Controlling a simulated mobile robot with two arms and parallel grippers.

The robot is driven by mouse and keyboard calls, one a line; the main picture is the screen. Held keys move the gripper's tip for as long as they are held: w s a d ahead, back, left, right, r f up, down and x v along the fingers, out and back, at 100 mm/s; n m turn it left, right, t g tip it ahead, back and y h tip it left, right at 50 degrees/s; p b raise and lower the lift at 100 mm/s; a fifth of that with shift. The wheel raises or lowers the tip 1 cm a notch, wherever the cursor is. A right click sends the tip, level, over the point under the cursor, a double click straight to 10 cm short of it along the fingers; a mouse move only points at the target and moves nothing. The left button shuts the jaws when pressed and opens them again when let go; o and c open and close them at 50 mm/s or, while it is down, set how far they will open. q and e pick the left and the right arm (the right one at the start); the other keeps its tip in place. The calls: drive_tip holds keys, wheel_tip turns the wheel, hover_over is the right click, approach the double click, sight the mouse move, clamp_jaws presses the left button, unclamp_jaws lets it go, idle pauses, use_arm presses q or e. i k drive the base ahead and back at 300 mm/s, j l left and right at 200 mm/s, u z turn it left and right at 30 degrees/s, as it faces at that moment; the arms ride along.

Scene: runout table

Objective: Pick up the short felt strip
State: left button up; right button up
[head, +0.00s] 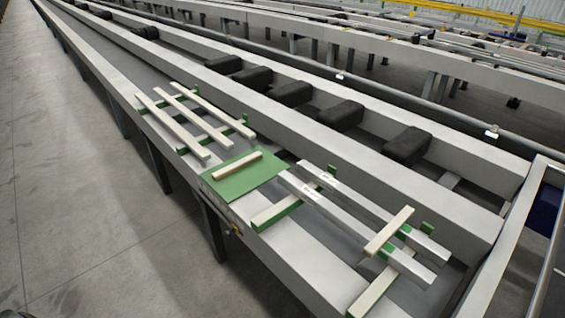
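A short cream strip (237,165) lies on a green sheet (250,182) on the near beam of the table. Another short cream strip (389,231) lies across two silver metal bars (345,205) further right. I cannot tell for sure from looks alone which of the two is felt. Several longer cream strips (172,124) lie on green-edged cross pieces (228,129) to the left of the green sheet. Neither of my grippers shows in the head view.
The silver bars rest on cream and green cross pieces (277,211). Several black rollers or pads (340,115) line the channel behind. A grey frame (505,245) stands at the right end. The grey floor (70,190) at left is clear.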

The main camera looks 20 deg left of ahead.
sight(221, 174)
drive_tip(key=j+z, duration=0.7)
drive_tip(key=j, duration=0.2)
drive_tip(key=j+z, duration=0.3)
drive_tip(key=j, duration=0.15)
